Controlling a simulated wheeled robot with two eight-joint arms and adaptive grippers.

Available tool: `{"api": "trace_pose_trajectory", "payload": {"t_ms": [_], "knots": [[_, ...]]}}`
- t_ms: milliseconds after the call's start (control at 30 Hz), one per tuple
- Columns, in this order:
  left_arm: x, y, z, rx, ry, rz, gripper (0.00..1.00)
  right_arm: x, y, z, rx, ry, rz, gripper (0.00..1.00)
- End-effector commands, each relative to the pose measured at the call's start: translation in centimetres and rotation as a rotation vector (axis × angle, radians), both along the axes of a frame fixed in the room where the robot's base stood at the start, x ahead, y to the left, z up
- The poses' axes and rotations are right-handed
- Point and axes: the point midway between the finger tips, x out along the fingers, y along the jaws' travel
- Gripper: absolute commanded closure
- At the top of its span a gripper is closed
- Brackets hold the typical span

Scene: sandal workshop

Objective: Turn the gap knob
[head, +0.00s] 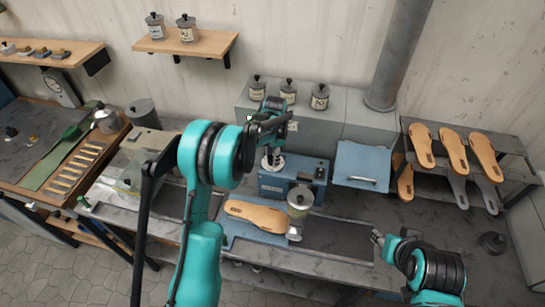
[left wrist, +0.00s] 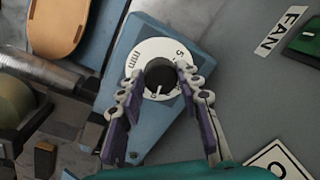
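The gap knob (left wrist: 159,73) is black with a white pointer line, on a white dial ring (left wrist: 140,62) marked "mm" and "5". It is on a blue machine (left wrist: 118,75); in the head view the blue machine (head: 292,186) stands mid-bench with the white dial (head: 272,163) on top. My left gripper (head: 271,140) is over the dial. In the left wrist view my left gripper (left wrist: 161,84) is open, its fingers on either side of the knob; contact cannot be told. My right gripper (head: 378,238) is low at the right, away from the machine; its opening is unclear.
A grey cabinet (head: 335,133) with jars is behind. A rack (head: 520,165) of soles stands right. A "FAN" label (left wrist: 282,31) and green switch are near the dial.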

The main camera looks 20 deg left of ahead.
Motion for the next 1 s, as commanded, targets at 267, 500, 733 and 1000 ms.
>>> {"api": "trace_pose_trajectory", "payload": {"t_ms": [267,500,733,1000], "knots": [[0.0,0.0,0.0,0.000,0.000,0.004,0.95,0.0,0.0,0.0,0.000,0.000,0.000,0.60],[0.0,0.0,-0.1,0.000,0.000,0.067,0.95,0.0,0.0,-0.6,0.000,0.000,0.000,0.60],[0.0,-0.1,-0.2,0.001,-0.001,0.224,0.95,0.0,0.0,-1.9,0.000,0.000,0.000,0.60],[0.0,-0.1,-0.2,0.001,0.000,0.479,0.95,0.0,0.0,-3.4,0.000,0.000,0.000,0.60]]}}
